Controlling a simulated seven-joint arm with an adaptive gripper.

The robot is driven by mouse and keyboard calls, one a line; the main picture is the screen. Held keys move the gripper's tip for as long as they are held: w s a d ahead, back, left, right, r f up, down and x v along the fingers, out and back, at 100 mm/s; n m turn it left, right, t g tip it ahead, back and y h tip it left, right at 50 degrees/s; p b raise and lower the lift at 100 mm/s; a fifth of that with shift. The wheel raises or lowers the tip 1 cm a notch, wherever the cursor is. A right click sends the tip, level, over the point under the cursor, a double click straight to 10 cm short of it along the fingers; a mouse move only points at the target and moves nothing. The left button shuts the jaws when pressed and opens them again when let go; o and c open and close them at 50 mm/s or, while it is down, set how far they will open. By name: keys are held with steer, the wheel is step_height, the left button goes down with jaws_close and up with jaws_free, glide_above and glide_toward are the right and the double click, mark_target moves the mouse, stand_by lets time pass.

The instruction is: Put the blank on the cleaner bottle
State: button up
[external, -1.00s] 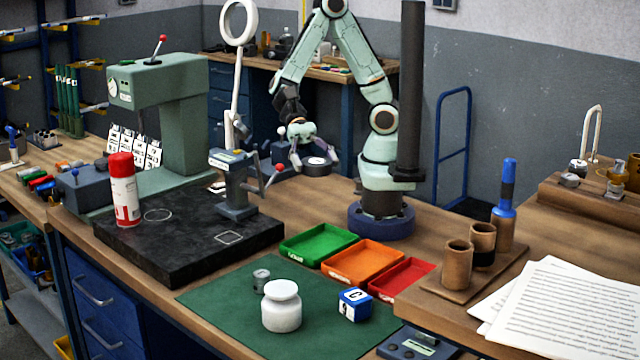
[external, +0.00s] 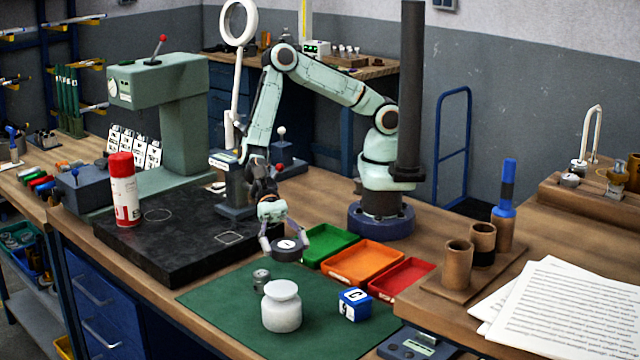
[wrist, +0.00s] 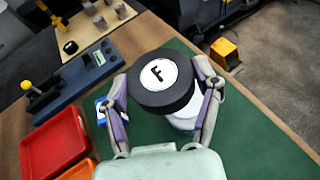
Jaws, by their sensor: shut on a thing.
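The blank appears to be the thick black disc (external: 289,249) with a white face; the wrist view shows an F on that face (wrist: 157,74). My gripper (external: 286,246) is shut on it, one finger on each side, and holds it level in the air. The squat white bottle (external: 282,312) stands upright on the green mat, below and in front of the disc, apart from it. In the wrist view the disc hides much of this white bottle (wrist: 184,116). A red-capped white spray can (external: 124,190) stands on the black plate; no label reads clearly as cleaner.
A small grey cylinder (external: 261,280) and a blue lettered cube (external: 354,304) flank the bottle on the green mat (external: 225,299). Green (external: 328,243), orange (external: 361,262) and red (external: 401,277) trays lie behind. The black plate (external: 160,249) is at left.

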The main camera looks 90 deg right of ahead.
mark_target(279, 286)
steer(key=shift+w+a+f, duration=0.25)
steer(key=shift+a+f, duration=0.2)
steer(key=shift+f, duration=0.15)
steer(key=shift+w+a+f, duration=0.25)
steer(key=shift+a+f, duration=0.2)
steer(key=shift+f, duration=0.15)
steer(key=shift+w+a+f, duration=0.1)
steer(key=shift+f, duration=1.55)
steer(key=o, duration=1.2)
steer(key=shift+f, duration=0.2)
steer(key=shift+o, duration=0.2)
steer(key=shift+r, duration=0.25)
steer(key=w+d+r, duration=0.1)
steer(key=d+r, duration=0.3)
steer(key=r, duration=0.4)
steer(key=shift+w+d+r, duration=0.2)
steer(key=shift+r, duration=0.2)
